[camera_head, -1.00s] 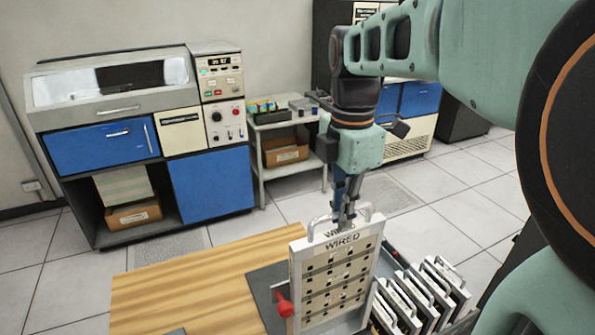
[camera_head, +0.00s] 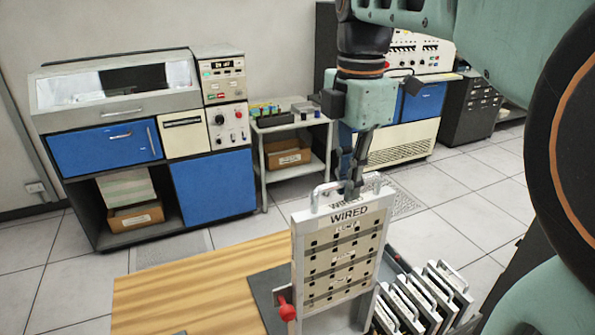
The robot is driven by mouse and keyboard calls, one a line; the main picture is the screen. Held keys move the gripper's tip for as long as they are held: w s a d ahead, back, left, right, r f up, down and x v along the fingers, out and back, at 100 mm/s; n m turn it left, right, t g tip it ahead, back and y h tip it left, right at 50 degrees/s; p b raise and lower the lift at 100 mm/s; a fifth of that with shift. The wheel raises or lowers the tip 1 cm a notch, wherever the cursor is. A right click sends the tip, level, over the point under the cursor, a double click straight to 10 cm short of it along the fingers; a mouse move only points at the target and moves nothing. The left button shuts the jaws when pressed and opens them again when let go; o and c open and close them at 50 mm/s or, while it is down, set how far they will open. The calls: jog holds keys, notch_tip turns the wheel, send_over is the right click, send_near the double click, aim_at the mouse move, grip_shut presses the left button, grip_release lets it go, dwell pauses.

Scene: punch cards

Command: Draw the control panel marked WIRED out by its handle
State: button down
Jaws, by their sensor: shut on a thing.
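The control panel marked WIRED (camera_head: 345,262) is a pale upright plate with rows of dark holes, in the middle foreground. Its metal handle (camera_head: 318,194) spans the top edge. My gripper (camera_head: 350,192) points down at the top of the panel and is shut on the handle; the fingertips are partly hidden against it. The panel stands upright, in line with a pale frame that has a red-knobbed lever (camera_head: 287,312) at its lower left. The panel's lower edge and how much of it is still in the frame are hard to tell.
Several other handled panels (camera_head: 440,295) stand in a dark rack at the right, close beside the frame. The wooden tabletop (camera_head: 190,290) is clear on the left. A shelf cart (camera_head: 295,125) and blue-grey machines (camera_head: 125,140) stand behind, across the floor.

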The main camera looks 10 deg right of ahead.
jog(key=shift+r, duration=3.2)
